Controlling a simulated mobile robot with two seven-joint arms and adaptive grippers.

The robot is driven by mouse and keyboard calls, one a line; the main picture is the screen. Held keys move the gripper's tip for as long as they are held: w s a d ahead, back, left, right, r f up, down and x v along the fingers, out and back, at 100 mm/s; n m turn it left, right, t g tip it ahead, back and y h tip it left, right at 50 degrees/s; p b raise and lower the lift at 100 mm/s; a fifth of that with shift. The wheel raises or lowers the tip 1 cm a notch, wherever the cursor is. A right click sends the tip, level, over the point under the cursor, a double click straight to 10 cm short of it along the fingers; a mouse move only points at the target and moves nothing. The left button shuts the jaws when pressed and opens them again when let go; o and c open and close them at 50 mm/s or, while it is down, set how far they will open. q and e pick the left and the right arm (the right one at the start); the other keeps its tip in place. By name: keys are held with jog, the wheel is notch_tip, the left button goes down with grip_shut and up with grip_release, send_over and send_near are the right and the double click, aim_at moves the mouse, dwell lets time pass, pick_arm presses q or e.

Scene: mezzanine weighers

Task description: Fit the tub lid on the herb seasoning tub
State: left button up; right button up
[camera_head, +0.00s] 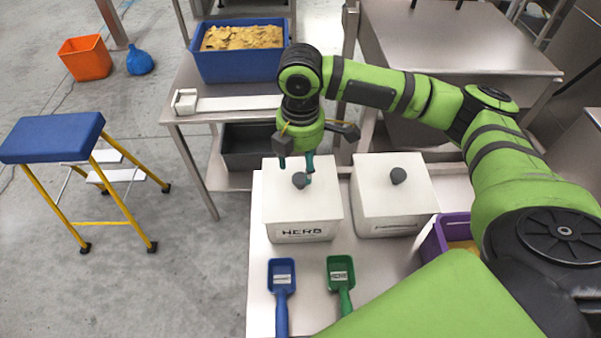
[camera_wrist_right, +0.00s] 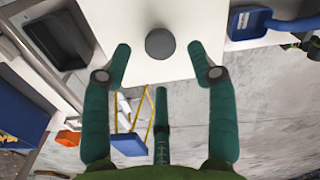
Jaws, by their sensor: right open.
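The white herb seasoning tub (camera_head: 302,234), labelled HERB, stands on the bench below my right gripper. The white tub lid (camera_head: 325,200) with its dark grey knob (camera_head: 300,181) lies over the tub's top; I cannot tell whether it is fully seated. My right gripper (camera_head: 297,166) is open, pointing down, with its teal fingers around the knob's area. In the right wrist view the knob (camera_wrist_right: 160,43) shows between the spread fingertips (camera_wrist_right: 159,55), with clear gaps on both sides. The left gripper is not in view.
A second white lidded tub (camera_head: 391,218) stands close on the right. A blue scoop (camera_head: 282,275) and a green scoop (camera_head: 341,272) lie in front. A purple container (camera_head: 440,240) is at the right. A blue bin (camera_head: 240,65) stands on the bench behind.

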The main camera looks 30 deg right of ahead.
aim_at(300, 178)
notch_tip(300, 178, up, 8)
jog(key=shift+f+b, duration=0.25)
jog(key=shift+b, duration=0.2)
